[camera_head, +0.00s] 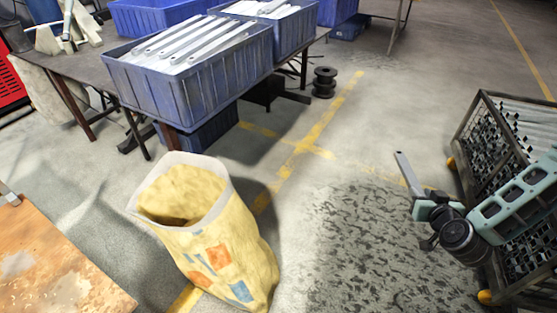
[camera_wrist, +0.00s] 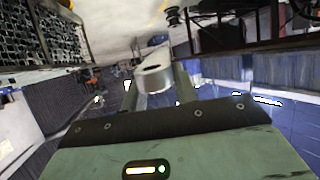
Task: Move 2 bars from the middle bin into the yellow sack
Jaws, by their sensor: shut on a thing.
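My gripper (camera_head: 425,209) is at the right, in front of the wire cage, shut on a grey metal bar (camera_head: 405,170). The bar points up and away from the jaws. In the wrist view the bar's rounded end with a hole (camera_wrist: 154,78) sits between the two fingers of my gripper (camera_wrist: 157,92). The yellow sack (camera_head: 225,250) stands open on the floor, left of my gripper and well apart from it. Its visible inside looks yellow, and its bottom is hidden. A blue bin (camera_head: 190,98) on the table holds several long bars. I cannot tell which bin is the middle one.
Another blue bin (camera_head: 293,35) with pale parts stands beside it, and a further blue bin (camera_head: 150,20) is behind. A wire cage (camera_head: 490,140) full of metal parts is at the right. A rusty tabletop (camera_head: 60,265) is at lower left.

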